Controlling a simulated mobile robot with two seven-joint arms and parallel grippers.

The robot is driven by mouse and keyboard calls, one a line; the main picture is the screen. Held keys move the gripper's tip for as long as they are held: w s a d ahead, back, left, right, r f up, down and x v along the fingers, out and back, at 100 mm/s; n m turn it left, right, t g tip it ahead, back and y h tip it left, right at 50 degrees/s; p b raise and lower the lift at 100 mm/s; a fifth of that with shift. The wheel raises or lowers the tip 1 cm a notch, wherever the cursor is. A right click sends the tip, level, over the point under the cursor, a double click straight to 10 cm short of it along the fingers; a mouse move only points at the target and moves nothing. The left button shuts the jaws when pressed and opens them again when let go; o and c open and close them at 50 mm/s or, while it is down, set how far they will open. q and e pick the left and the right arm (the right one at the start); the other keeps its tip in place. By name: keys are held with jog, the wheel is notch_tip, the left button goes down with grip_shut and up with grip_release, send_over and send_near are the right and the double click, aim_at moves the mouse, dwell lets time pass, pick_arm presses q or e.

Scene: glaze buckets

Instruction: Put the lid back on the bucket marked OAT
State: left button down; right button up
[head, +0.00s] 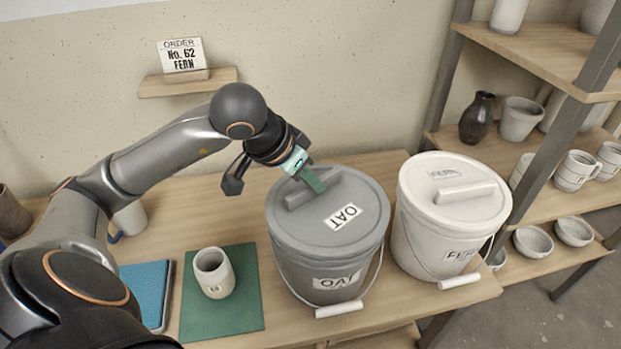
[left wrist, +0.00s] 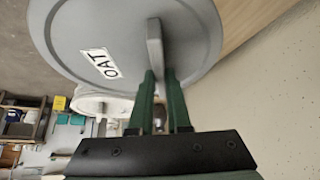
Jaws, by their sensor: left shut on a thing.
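The grey bucket marked OAT (head: 299,268) stands on the wooden table with its wire handle hanging at the front. The grey lid marked OAT (head: 362,198) lies level over the bucket's mouth, with no gap showing at the rim; I cannot tell if it is pressed fully down. My left gripper (head: 312,180) reaches in from above left, its green fingers shut on the lid's bar handle. In the left wrist view the lid (left wrist: 195,55) fills the top, and the fingers (left wrist: 160,85) are on either side of the bar. My right gripper is out of view.
A white bucket marked FERN (head: 417,235), lid on, stands close to the right. A cup (head: 213,274) stands on a green mat (head: 246,318) at the left, beside a blue pad (head: 145,290). A shelf (head: 545,52) with pottery is at the right. An order sign (head: 182,56) reads FERN.

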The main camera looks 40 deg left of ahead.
pick_arm(q)
jog(key=shift+f+b, duration=0.15)
jog(key=shift+b, duration=0.25)
dwell(0.5)
jog(key=shift+c, duration=1.6)
grip_release()
jog(key=shift+r+p, duration=2.7)
jog(key=shift+r, duration=0.85)
grip_shut()
